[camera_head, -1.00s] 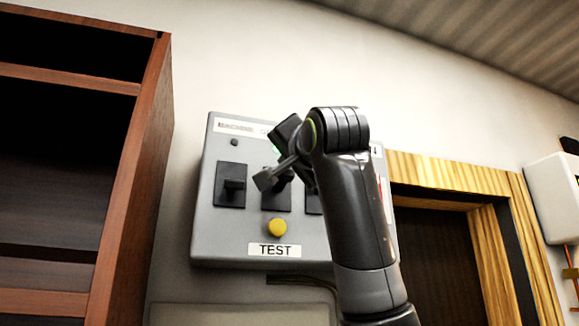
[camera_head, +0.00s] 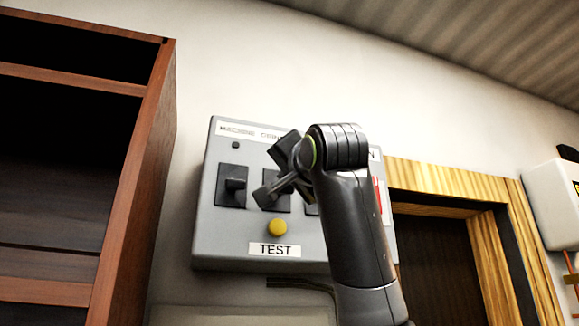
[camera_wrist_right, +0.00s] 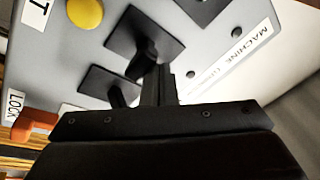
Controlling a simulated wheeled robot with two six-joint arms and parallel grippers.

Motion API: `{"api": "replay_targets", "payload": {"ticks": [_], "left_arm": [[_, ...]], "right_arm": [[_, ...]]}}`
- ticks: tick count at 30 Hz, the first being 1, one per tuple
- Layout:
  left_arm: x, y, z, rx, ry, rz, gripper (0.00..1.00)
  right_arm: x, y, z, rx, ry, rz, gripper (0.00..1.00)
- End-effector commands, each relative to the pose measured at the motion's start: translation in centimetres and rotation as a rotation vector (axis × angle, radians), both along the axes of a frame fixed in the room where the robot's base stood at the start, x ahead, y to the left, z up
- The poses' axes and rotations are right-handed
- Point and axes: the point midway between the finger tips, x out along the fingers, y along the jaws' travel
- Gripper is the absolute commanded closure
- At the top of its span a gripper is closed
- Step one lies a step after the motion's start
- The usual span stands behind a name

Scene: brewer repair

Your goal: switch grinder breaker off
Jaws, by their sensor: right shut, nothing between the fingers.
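A grey breaker panel (camera_head: 215,245) is on the wall, with black breakers side by side. The left breaker (camera_head: 231,187) shows its lever clear of my arm. The middle breaker (camera_head: 284,205) is partly covered by my right gripper (camera_head: 263,196), which is shut and empty in front of it. The right breaker (camera_head: 312,207) is mostly hidden by my arm. In the right wrist view, my fingers (camera_wrist_right: 158,85) reach up to the middle breaker's lever (camera_wrist_right: 147,58); I cannot tell if they touch. No grinder label is readable. My left gripper is out of view.
A yellow button (camera_head: 278,227) sits above the TEST label (camera_head: 274,250). A wooden shelf (camera_head: 140,170) stands left of the panel, and a wood-framed opening (camera_head: 450,174) is to the right. The right wrist view shows a red part (camera_wrist_right: 35,125) by a LOCK label (camera_wrist_right: 16,105).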

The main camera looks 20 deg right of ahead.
Motion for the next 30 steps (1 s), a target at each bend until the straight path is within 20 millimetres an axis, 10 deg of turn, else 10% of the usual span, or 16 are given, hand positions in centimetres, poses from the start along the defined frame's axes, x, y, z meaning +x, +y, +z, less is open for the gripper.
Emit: {"api": "replay_targets", "payload": {"ticks": [30], "left_arm": [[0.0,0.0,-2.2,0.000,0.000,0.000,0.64]], "right_arm": [[-5.4,-0.2,1.0,0.000,-0.003,0.000,1.00]]}}
